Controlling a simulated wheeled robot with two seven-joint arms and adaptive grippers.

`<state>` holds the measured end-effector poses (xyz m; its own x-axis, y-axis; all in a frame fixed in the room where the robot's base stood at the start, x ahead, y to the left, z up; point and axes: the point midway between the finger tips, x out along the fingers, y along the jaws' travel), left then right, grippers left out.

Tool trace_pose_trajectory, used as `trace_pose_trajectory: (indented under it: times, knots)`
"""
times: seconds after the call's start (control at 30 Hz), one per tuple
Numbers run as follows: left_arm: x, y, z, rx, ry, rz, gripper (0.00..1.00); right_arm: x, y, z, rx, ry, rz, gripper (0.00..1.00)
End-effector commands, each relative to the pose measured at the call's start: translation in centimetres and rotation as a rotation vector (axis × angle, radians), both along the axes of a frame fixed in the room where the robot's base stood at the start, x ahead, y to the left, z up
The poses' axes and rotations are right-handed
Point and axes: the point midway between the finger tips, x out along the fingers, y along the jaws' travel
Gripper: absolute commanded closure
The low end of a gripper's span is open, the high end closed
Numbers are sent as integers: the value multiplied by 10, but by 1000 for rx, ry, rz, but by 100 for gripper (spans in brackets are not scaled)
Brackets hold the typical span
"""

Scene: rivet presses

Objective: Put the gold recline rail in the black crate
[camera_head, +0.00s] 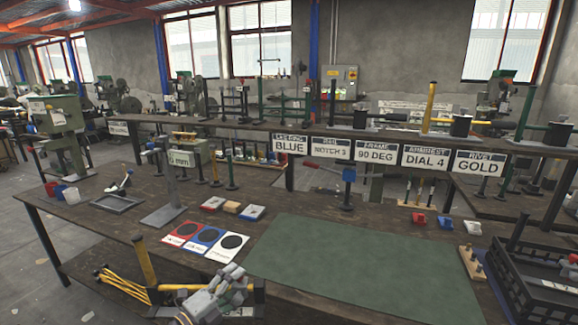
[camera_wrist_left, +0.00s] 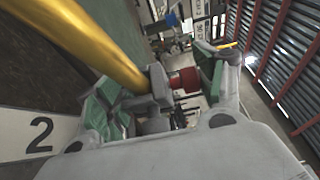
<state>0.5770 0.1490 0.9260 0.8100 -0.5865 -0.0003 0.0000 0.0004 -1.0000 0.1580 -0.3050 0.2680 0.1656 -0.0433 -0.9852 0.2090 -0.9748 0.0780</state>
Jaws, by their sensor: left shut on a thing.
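My left gripper (camera_head: 228,287) is at the near edge of the bench, low in the head view. In the left wrist view its green-padded fingers (camera_wrist_left: 155,95) close around the bracket end of the gold recline rail (camera_wrist_left: 85,40). A grey bracket and a red cylinder show there between the fingers. In the head view a gold post (camera_head: 144,260) stands left of the gripper, and a short gold length reaches toward the fingers; I cannot tell how they join. The black crate (camera_head: 513,290) is at the far right of the bench, well away from the gripper. My right gripper is not in view.
A green mat (camera_head: 340,260) lies clear between gripper and crate. Red, blue and white cards (camera_head: 207,238) lie behind the gripper. A wooden peg block (camera_head: 471,262) stands left of the crate. The rear shelf carries labels (camera_head: 375,152) and upright tools. Folded yellow bars (camera_head: 120,284) are at left.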

Motion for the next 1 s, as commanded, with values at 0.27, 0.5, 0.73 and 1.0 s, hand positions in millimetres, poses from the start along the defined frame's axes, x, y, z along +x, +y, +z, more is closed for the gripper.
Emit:
trace_pose_trajectory:
  times: [0.27,0.5,0.73,1.0]
  knots:
    - [-7,6,-11,-5,-3,65,72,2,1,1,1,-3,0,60]
    - [-14,13,-22,-7,-3,125,72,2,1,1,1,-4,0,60]
    - [-22,20,-34,-6,0,188,72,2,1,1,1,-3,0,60]
    - [-32,30,-52,-6,0,279,72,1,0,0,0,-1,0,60]
